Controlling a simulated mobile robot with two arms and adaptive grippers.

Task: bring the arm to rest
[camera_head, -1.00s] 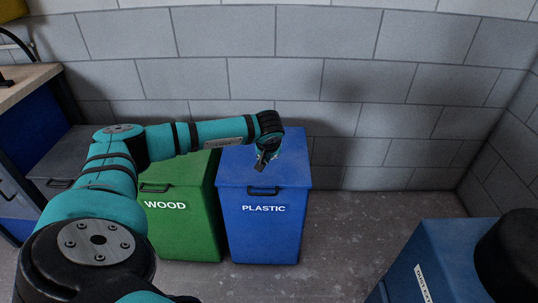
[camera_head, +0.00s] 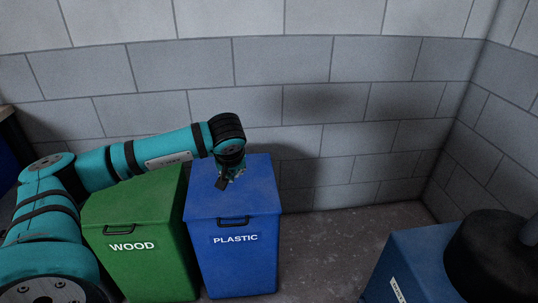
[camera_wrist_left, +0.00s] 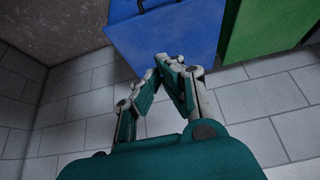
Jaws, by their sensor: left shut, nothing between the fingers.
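My left arm (camera_head: 150,152) comes in from the left in the head view and reaches over the bins. My left gripper (camera_head: 223,183) hangs above the lid of the blue bin marked PLASTIC (camera_head: 237,270). In the left wrist view its fingers (camera_wrist_left: 168,62) come together at the tips and hold nothing. The blue bin (camera_wrist_left: 165,30) also fills the upper middle of that view. My right gripper does not show.
A green bin marked WOOD (camera_head: 150,272) stands left of the blue bin. Both lids are closed. A dark blue bin (camera_head: 400,260) stands at the lower right, partly hidden by a dark round shape. Bare floor (camera_head: 335,245) lies between. A grey block wall (camera_head: 330,60) closes the back.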

